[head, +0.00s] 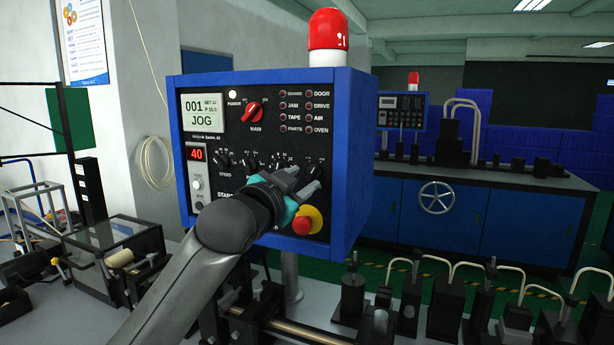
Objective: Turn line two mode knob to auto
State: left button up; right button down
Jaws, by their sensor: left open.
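A blue control box with a black front panel (255,128) stands in front of me. Its screen (203,113) reads "001" and "JOG". A row of small black knobs (222,159) crosses the panel below a red main switch (252,112). Most knob labels are too small to read, so I cannot tell which is the mode knob. My left gripper (302,180) is open at the panel's lower right, its fingers pointing towards the right end of the knob row. It hides part of the panel there; I cannot tell whether it touches a knob. My right gripper is not in view.
A red emergency button (302,225) on a yellow base sits just below my left gripper. A red beacon (328,32) tops the box. A second panel (402,110) stands on a blue bench behind. Black machine fittings (445,305) line the front right.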

aim_at(310, 174)
pick_arm(q)
jog(key=shift+x, duration=1.6)
jog(key=shift+c, duration=0.4)
grip_shut()
